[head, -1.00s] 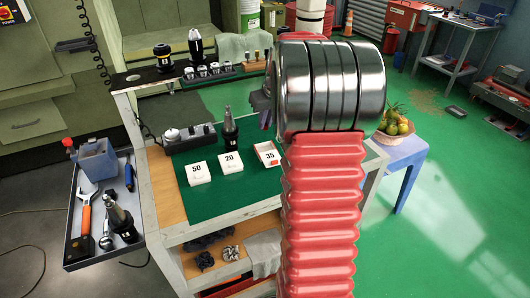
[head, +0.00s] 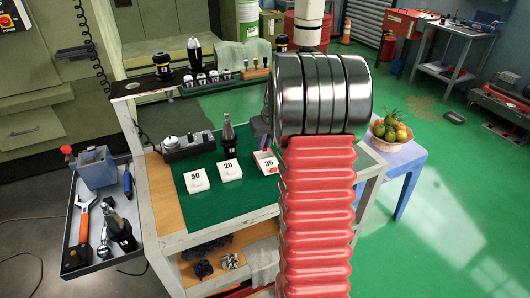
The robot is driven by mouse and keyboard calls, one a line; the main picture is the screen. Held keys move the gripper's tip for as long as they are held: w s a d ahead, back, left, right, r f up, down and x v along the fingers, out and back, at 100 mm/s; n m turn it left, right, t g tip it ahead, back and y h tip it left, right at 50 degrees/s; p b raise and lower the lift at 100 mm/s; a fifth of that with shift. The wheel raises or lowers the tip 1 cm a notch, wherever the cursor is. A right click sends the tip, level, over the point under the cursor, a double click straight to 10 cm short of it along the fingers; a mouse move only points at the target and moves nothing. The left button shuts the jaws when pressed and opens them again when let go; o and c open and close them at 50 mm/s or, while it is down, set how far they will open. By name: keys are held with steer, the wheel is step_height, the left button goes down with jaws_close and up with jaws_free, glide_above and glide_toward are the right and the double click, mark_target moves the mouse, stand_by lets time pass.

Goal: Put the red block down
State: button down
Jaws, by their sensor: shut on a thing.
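My gripper (head: 262,127) is mostly hidden behind my large ribbed arm; only a grey part shows at the arm's left edge, above the green mat (head: 215,205). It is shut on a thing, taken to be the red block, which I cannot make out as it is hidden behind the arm. Whether it touches the mat cannot be told. A white piece marked 35 (head: 265,162) with red at its edges lies just below and beside the gripper. White pieces marked 20 (head: 229,170) and 50 (head: 196,180) lie to its left.
A black tool holder (head: 228,138) stands upright behind the 20 piece. A grey socketed block (head: 188,146) lies at the mat's back left. A side tray (head: 88,250) with tools hangs at left. A fruit basket (head: 390,132) stands on a blue table at right. Bare mat shows in front.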

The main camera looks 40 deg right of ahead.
mark_target(265, 150)
steer(key=shift+f, duration=2.05)
steer(key=c, duration=2)
jaws_free()
steer(key=shift+c, duration=0.2)
steer(key=v, duration=1.2)
